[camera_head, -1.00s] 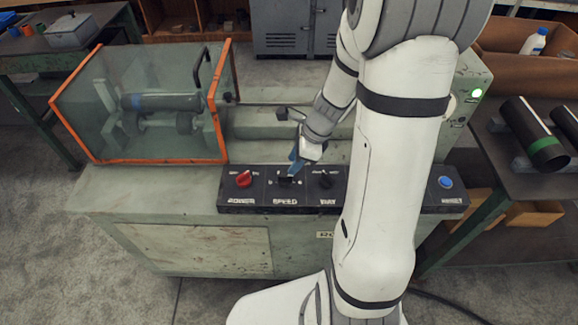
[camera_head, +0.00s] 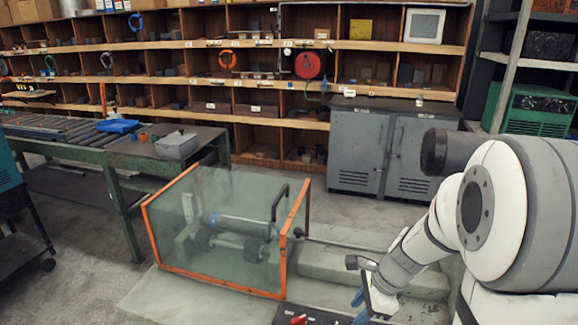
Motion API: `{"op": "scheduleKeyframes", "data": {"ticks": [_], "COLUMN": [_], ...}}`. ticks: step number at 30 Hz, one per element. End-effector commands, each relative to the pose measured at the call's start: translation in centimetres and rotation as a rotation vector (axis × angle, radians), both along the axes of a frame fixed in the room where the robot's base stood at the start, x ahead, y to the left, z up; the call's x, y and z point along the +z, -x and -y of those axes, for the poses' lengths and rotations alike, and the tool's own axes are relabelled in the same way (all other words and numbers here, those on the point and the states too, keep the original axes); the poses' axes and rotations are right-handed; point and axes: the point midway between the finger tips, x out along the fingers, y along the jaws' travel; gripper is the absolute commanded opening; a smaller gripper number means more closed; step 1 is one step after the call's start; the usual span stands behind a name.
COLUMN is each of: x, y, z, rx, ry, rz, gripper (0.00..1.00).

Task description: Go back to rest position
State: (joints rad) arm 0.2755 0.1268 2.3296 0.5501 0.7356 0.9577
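My gripper (camera_head: 360,299) shows at the lower right of the head view, low over the machine's control panel (camera_head: 318,316). Its blue fingertips point down, and their gap is too small and partly cut off to judge. I see nothing held in it. Only the panel's back edge and the red knob (camera_head: 298,320) show at the bottom of the picture. The machine's clear guard box (camera_head: 283,287) with orange edges stands left of my gripper. A grey pipe (camera_head: 242,226) lies on rollers inside it.
Wooden shelves (camera_head: 180,45) fill the back wall. A grey metal cabinet (camera_head: 352,150) stands behind the machine. Grey floor is clear between bench and cabinet.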

Motion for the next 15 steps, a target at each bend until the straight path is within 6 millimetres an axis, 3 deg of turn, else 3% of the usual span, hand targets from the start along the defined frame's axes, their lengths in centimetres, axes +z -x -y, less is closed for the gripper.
{"op": "scheduleKeyframes", "data": {"ticks": [6, 15], "x": [4.7, 9.4], "y": [3.5, 8.7], "z": [-2.0, -3.0], "rx": [0.496, 1.157], "ry": [0.155, 0.392], "rz": [0.164, 0.322], "gripper": [0.33, 0.33]}}
